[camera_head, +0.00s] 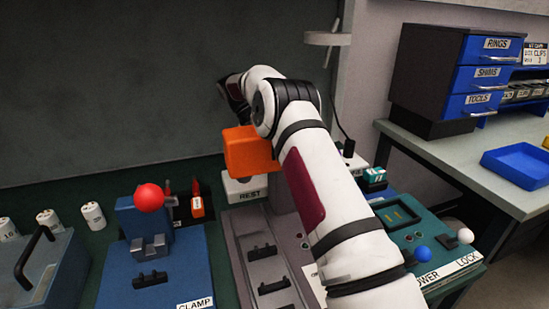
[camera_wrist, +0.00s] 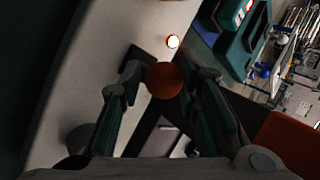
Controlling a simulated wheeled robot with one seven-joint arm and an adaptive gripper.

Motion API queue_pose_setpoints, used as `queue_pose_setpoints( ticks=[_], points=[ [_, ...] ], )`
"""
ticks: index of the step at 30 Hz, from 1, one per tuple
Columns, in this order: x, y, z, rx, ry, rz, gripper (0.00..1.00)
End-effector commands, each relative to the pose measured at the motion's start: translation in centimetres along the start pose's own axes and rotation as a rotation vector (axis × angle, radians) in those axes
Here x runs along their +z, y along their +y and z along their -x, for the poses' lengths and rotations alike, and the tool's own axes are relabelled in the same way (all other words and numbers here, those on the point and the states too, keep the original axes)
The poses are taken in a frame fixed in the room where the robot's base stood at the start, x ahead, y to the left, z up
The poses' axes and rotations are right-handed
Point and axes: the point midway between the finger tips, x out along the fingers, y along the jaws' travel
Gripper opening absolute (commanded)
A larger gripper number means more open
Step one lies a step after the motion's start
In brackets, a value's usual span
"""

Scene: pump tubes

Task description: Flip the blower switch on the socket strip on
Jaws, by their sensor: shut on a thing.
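In the wrist view a pale, long body (camera_wrist: 100,75), which looks like the socket strip, runs diagonally under my gripper. A small lit lamp (camera_wrist: 173,42) glows on it. A round orange-red knob (camera_wrist: 164,80), which looks like the switch's end, sits between the fingertips of my gripper (camera_wrist: 166,76). The fingers are shut on it, though the contact is dark and hard to see. Which way the switch is tipped cannot be told. In the head view my arm hides the gripper and the knob. A pale block with a black plug (camera_head: 349,149) shows just right of my arm.
An orange body (camera_head: 248,152) stands above the white REST block (camera_head: 244,190), close to my arm. It also seems to show in the wrist view (camera_wrist: 290,140). A blue clamp stand (camera_head: 145,225) with a red ball is at left. A teal box (camera_head: 405,225) stands at right.

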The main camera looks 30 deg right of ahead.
Motion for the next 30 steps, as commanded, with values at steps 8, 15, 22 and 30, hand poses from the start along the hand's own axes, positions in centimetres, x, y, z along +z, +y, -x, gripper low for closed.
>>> queue_pose_setpoints(
  ticks=[8, 15, 22, 30],
  points=[
    [-0.20, 0.05, -0.52, -0.015, 0.012, 0.005, 0.53],
    [-0.14, 0.02, -0.26, -0.008, 0.007, 0.003, 0.53],
    [-0.10, -0.05, -0.12, -0.001, 0.001, 0.000, 0.53],
    [-0.29, -0.35, 0.18, 0.072, -0.045, -0.036, 0.53]
  ],
)
